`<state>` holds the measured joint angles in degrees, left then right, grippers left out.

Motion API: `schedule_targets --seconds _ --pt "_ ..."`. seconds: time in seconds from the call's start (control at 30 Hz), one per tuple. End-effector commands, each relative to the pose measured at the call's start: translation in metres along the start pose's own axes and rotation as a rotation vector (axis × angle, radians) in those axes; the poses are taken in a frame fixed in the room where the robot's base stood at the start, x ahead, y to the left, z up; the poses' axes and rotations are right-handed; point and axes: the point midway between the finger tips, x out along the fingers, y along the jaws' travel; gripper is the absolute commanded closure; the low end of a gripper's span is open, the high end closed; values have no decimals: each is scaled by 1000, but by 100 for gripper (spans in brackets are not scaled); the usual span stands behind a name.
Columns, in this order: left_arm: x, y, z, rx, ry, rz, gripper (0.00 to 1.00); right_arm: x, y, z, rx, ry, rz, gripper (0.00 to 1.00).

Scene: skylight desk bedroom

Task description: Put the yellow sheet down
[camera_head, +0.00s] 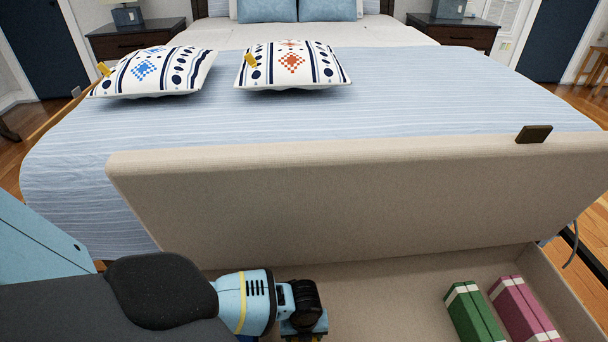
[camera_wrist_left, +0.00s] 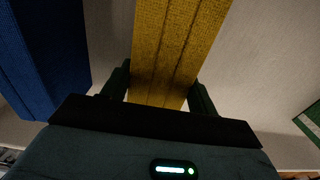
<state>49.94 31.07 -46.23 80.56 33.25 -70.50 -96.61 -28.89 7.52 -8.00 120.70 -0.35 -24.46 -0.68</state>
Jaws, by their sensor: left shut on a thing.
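The yellow sheet (camera_wrist_left: 178,45) is a folded, ribbed bundle in the left wrist view. My left gripper (camera_wrist_left: 158,92) is shut on it, with one finger on each side. In the head view my left gripper (camera_head: 303,328) is low in the open storage bench (camera_head: 385,300), and only a sliver of yellow shows at the bottom edge. Whether the sheet touches the bench floor cannot be told. My right gripper is not in view.
A blue folded sheet (camera_wrist_left: 48,50) lies left of the yellow one in the wrist view. Green (camera_head: 472,312) and pink (camera_head: 522,308) bundles with white bands lie at the bench's right. Bare floor shows between. The raised lid (camera_head: 370,200) stands behind, before the bed.

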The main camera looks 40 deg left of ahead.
Motion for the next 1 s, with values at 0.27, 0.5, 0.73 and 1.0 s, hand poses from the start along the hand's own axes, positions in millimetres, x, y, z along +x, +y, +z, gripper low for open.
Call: schedule_targets --seconds 0.27,0.5,0.73,1.0 --pt "2 0 0 0 0 0 19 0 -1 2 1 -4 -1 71" --pt "2 0 0 0 0 0 19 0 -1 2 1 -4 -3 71" --pt "-19 -1 0 2 -1 -3 19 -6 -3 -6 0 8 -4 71" --pt "-74 -1 1 2 -3 -4 19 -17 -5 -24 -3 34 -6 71"
